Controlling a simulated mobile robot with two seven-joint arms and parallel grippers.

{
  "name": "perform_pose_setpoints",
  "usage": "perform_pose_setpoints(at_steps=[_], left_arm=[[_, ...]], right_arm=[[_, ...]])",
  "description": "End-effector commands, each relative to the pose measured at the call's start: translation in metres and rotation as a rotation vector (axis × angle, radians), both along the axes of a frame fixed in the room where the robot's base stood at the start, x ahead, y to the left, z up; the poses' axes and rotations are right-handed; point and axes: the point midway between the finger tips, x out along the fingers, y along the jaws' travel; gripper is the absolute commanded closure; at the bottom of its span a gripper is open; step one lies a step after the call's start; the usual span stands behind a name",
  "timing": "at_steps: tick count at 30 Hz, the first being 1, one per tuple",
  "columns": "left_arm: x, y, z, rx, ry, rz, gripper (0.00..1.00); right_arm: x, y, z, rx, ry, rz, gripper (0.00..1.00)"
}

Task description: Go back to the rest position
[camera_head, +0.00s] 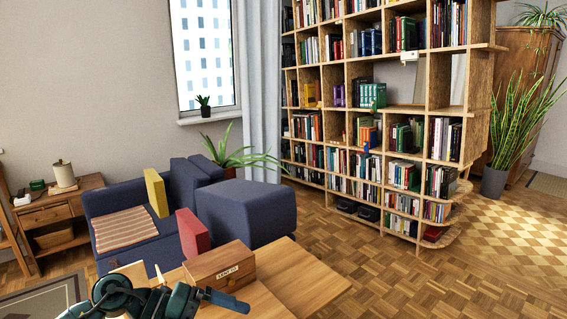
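Part of my arm, teal and dark (120,292), shows at the bottom edge, left of centre, over the near wooden table (300,280). A dark blue end piece points right from it, in front of a wooden box. I cannot make out separate fingertips, so I cannot tell whether my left gripper is open or shut, or whether it holds anything. My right gripper is not in view. The wooden box (220,266) sits on the table, closed, with a pale label on its front.
A blue armchair (127,222) with a yellow cushion (156,192) stands behind the table. A red object (193,233) stands upright behind the box. A blue ottoman (247,213) is beside the chair. A tall bookshelf (400,155) fills the back right. The parquet floor (430,280) at right is clear.

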Motion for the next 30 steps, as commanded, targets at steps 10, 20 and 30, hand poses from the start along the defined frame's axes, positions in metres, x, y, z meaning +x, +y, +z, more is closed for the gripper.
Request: perform_pose_setpoints(at_steps=[10,20,30], left_arm=[[-0.014,-0.036,0.004,-0.888,0.328,0.746,0.00],[-0.102,0.020,-0.147,-0.816,0.957,1.595,0.00],[-0.144,0.021,-0.179,-0.712,1.133,1.727,0.00]], right_arm=[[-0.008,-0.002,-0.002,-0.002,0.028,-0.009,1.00],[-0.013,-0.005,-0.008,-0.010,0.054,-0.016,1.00],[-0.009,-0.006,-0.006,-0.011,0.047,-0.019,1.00]])
